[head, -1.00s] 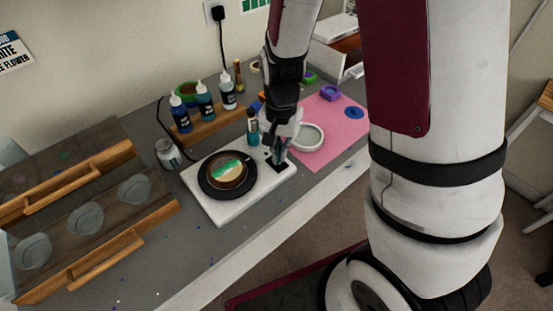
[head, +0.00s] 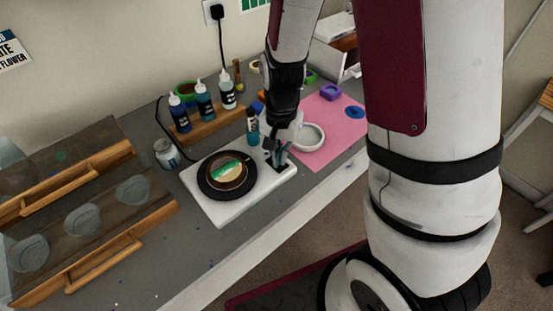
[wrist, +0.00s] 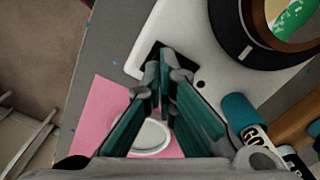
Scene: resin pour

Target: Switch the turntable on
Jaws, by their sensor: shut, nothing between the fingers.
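The turntable (head: 214,211) is a white rectangular base with a round black platter (head: 204,190) on its left part. A round brown-rimmed piece (head: 229,176) with green and cream inside sits on the platter. A black control patch (wrist: 147,57) lies at the base's right end; my fingers partly hide it. My gripper (head: 277,163) is shut and empty, pointing down at this patch. In the wrist view the closed fingertips (wrist: 166,57) overlap the patch; I cannot tell whether they touch it. The switch itself is not clearly visible.
A teal-capped bottle (head: 252,130) stands close behind my gripper. A white ring-shaped dish (head: 309,137) rests on a pink mat (head: 340,132) to the right. Several dropper bottles stand in a wooden rack (head: 212,128) behind. A jar (head: 166,153) stands left.

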